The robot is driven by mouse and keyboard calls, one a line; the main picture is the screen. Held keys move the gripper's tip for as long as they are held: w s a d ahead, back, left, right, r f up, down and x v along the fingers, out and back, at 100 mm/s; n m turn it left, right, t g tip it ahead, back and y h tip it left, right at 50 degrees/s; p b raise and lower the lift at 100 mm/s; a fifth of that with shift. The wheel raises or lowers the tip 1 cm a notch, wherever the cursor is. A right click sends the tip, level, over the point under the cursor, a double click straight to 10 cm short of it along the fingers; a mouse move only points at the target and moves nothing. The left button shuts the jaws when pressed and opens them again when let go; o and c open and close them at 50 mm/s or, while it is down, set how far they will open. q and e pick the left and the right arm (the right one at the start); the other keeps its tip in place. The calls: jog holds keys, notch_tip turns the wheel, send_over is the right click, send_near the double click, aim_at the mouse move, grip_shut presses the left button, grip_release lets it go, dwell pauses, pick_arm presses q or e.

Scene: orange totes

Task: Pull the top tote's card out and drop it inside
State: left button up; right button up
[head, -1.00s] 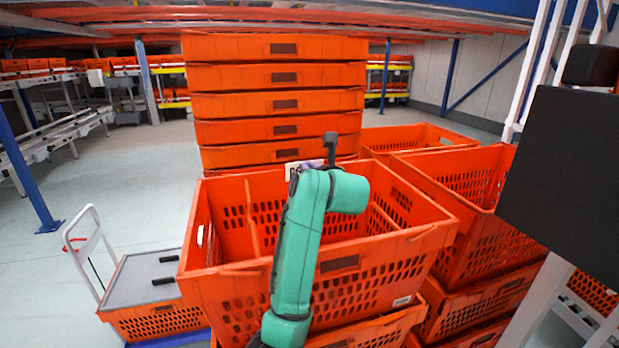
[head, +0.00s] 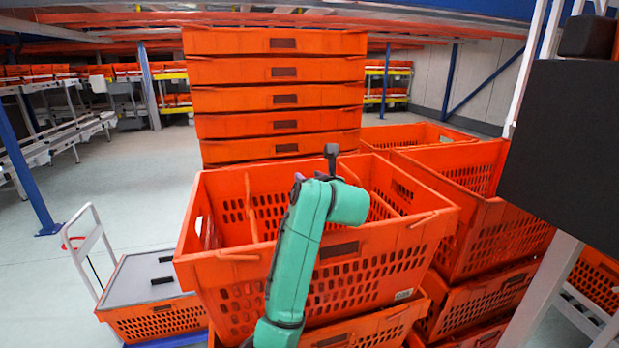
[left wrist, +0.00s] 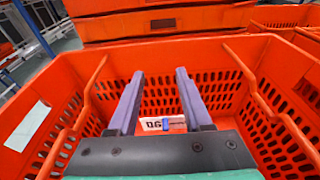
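The top tote (head: 235,262) is an orange crate with perforated walls and inner dividers, on the stack in front of me. My left gripper (head: 298,178) is over the tote, mostly hidden behind my green arm. In the left wrist view its two purple fingers (left wrist: 160,74) stand apart, with nothing clamped between the tips. The white card (left wrist: 154,125), with dark print and a blue patch, shows low between the fingers, inside the tote, partly hidden by the gripper. I cannot tell exactly how it rests. The card is not visible in the head view. My right gripper is not in view.
A tall stack of orange totes (head: 275,98) stands close behind. More stacked totes (head: 470,225) stand close on the right. A grey-topped trolley (head: 140,280) stands at the left. Open floor (head: 130,185) lies beyond it.

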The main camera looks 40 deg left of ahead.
pick_arm(q)
jog(key=b+v, duration=0.5)
jog(key=v, duration=0.9)
jog(key=shift+s+d, duration=0.1)
